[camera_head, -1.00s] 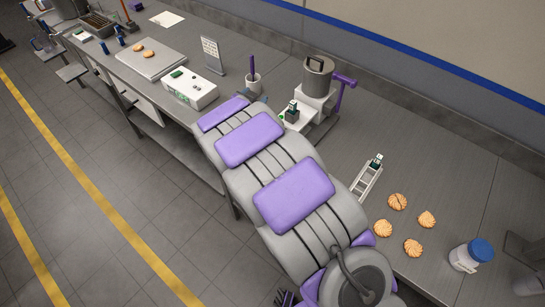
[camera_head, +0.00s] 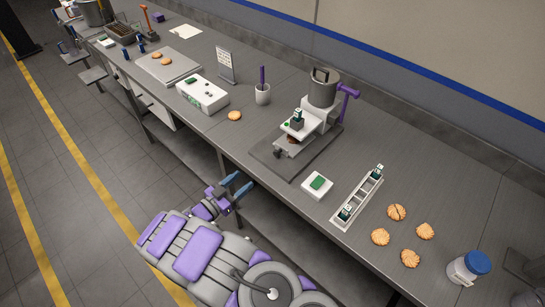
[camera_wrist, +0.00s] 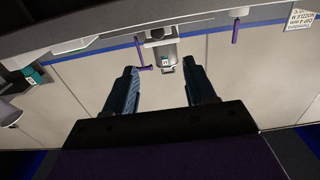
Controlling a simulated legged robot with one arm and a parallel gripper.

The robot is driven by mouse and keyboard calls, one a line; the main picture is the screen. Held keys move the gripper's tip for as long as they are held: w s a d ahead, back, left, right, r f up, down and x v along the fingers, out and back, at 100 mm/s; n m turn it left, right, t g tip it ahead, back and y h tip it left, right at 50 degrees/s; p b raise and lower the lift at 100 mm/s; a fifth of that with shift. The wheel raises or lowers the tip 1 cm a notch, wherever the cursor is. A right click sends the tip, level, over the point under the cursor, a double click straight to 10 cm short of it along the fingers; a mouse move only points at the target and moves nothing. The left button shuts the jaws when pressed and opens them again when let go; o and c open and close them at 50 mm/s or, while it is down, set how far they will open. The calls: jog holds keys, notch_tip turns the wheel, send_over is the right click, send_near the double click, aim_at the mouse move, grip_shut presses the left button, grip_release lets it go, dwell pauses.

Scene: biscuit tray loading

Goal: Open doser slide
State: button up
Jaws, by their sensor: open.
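The doser (camera_head: 316,116) stands on a dark base plate in the middle of the counter, with a grey hopper (camera_head: 323,89) on top and a purple handle (camera_head: 349,91) at its right. A small teal-topped grip (camera_head: 298,117) sits at its front left, probably on the slide; I cannot tell the slide's position. A brown biscuit lies partly hidden under the doser head. My gripper (camera_head: 236,187) is open and empty at the counter's front edge, left of and apart from the doser. In the wrist view its blue fingers (camera_wrist: 161,92) are spread, with the doser's hopper (camera_wrist: 163,52) beyond them.
A white box with a green button (camera_head: 317,185) and a white rack with teal-topped grips (camera_head: 359,199) stand right of my gripper. Several biscuits (camera_head: 397,212) and a blue-lidded jar (camera_head: 469,267) lie further right. A cup (camera_head: 263,94), single biscuit (camera_head: 235,116) and white control box (camera_head: 203,95) are left.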

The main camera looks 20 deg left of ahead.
jog(key=b, duration=0.2)
send_near(275, 154)
jog(key=w+d, duration=0.2)
jog(key=w, duration=0.1)
jog(key=shift+w+d, duration=0.1)
jog(key=shift+d, duration=0.15)
jog(key=w, duration=0.3)
jog(key=shift+w+d+f+b, duration=0.15)
jog(key=shift+w+d+b, duration=0.1)
jog(key=shift+w+b, duration=0.1)
jog(key=shift+w, duration=0.65)
jog(key=shift+w+d, duration=0.1)
jog(key=shift+w, duration=0.05)
jog(key=shift+d, duration=0.5)
jog(key=shift+a, duration=0.35)
jog(key=c, duration=0.6)
jog(key=shift+d, duration=0.1)
grip_shut()
